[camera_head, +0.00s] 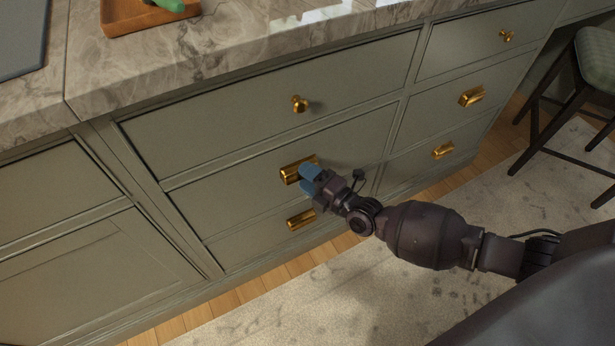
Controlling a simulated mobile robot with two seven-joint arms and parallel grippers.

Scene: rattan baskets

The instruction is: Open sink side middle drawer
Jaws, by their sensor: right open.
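The middle drawer (222,195) is in the left stack of the green cabinet and sits flush with the front. Its brass handle (291,173) is partly covered by my right gripper (305,180). The right gripper is open, with its blue fingertips at the right part of this handle. I cannot tell whether they touch it. My left gripper is not in view.
A drawer with a brass knob (299,104) is above, and one with a brass handle (300,219) is below. More drawers stand to the right. A marble countertop (230,50) holds an orange tray (118,27). A stool (590,75) stands far right on a rug (290,312).

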